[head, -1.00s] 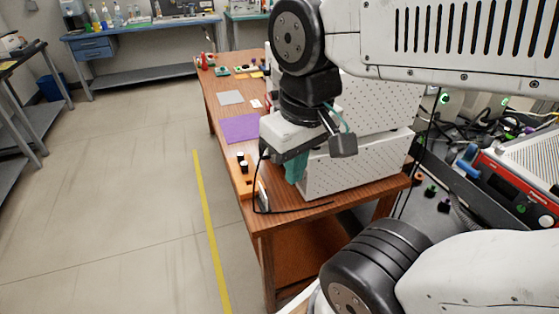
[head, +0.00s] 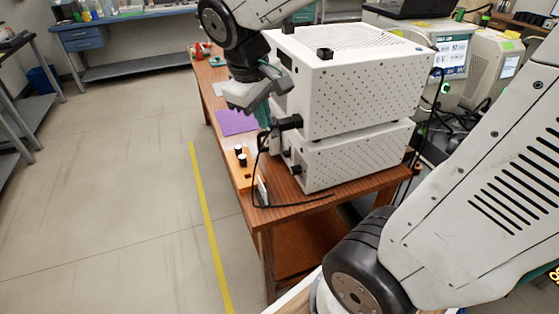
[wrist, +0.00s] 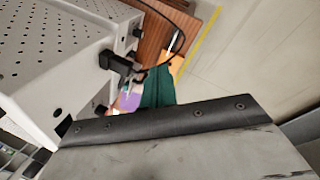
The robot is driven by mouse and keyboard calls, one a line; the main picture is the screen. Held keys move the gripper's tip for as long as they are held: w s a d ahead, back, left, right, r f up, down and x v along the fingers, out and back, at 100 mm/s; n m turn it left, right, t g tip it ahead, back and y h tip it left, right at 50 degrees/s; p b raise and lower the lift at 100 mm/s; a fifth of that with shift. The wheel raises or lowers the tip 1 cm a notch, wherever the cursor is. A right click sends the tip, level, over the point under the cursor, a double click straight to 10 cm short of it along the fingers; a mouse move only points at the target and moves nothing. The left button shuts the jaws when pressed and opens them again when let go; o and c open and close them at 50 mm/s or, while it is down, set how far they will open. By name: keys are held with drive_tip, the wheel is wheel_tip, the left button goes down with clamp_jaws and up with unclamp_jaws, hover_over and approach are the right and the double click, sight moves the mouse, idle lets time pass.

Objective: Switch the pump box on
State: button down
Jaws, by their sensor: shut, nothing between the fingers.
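Two white perforated boxes are stacked on the wooden table, an upper box (head: 350,95) and a lower box (head: 350,158). I cannot tell which one is the pump box, and no switch can be made out clearly. Black plugs (head: 288,123) with a cable stick out of their left side; a black plug (wrist: 117,62) also shows in the wrist view. My gripper (head: 264,113) is at the left side of the upper box, near its front panel. Its teal fingers (wrist: 157,90) are shut and hold nothing. I cannot tell whether they touch the box.
An orange holder (head: 244,177) with black-capped pieces stands on the wooden table (head: 292,190) by the cable. A purple mat (head: 236,121) lies further back. Instruments with screens (head: 452,55) stand at the right. The floor left of the yellow line (head: 205,215) is clear.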

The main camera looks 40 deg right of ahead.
drive_tip(key=w+d+f+n+g+h, duration=0.3)
drive_tip(key=w+f+n+g+h, duration=0.15)
drive_tip(key=w+f, duration=0.55)
drive_tip(key=n+h, duration=0.6)
drive_tip(key=n, duration=0.1)
approach(290, 160)
drive_tip(key=v, duration=0.4)
drive_tip(key=shift+w+f+g, duration=0.1)
drive_tip(key=shift+f+g, duration=0.15)
drive_tip(key=shift+f, duration=0.05)
drive_tip(key=x, duration=1)
drive_tip(key=shift+r, duration=0.1)
